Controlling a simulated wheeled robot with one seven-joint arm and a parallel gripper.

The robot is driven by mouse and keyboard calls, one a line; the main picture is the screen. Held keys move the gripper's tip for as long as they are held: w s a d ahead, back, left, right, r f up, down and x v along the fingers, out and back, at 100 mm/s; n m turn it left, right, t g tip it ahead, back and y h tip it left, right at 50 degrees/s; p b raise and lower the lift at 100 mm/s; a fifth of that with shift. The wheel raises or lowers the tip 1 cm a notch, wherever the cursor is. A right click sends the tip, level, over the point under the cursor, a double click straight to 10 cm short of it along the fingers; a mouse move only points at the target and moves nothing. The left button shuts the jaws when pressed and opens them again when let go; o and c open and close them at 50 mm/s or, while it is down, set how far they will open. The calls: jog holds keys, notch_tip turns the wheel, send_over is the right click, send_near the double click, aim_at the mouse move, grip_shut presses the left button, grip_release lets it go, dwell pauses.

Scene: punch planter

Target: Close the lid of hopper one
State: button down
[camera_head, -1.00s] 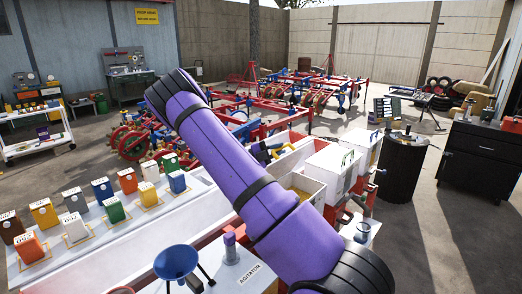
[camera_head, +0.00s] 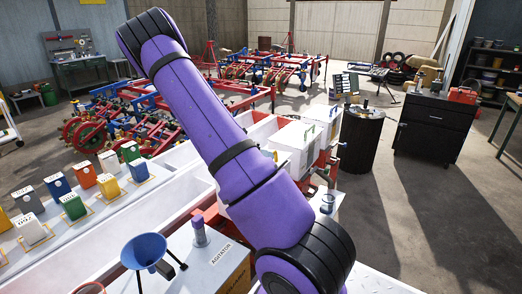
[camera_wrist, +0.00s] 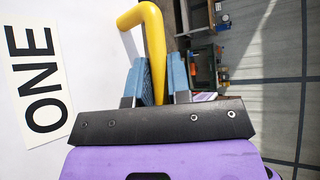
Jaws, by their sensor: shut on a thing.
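In the wrist view a white panel (camera_wrist: 90,50) with a label reading ONE (camera_wrist: 36,82) fills the left side. A bent yellow handle (camera_wrist: 133,18) stands out from it. My gripper (camera_wrist: 160,68) has its two blue pads on either side of the handle's bar and is shut on it. The panel looks like the lid of hopper one; its angle to the hopper cannot be told from this view. In the head view my purple arm hides hopper one, its lid and my gripper.
A blue funnel (camera_head: 145,250) and the agitator box (camera_head: 215,268) are close in front. Small coloured boxes (camera_head: 73,206) line the left.

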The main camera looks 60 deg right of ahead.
jog(key=shift+s+f, duration=0.25)
jog(key=shift+f, duration=0.2)
jog(key=shift+s+f, duration=0.35)
jog(key=shift+f, duration=0.55)
jog(key=shift+a+f, duration=0.1)
jog(key=c, duration=1.1)
grip_release()
jog(key=shift+w+a+r, duration=0.2)
jog(key=shift+w+r, duration=0.05)
jog(key=shift+w, duration=0.1)
jog(key=v, duration=1)
jog(key=shift+s, duration=0.1)
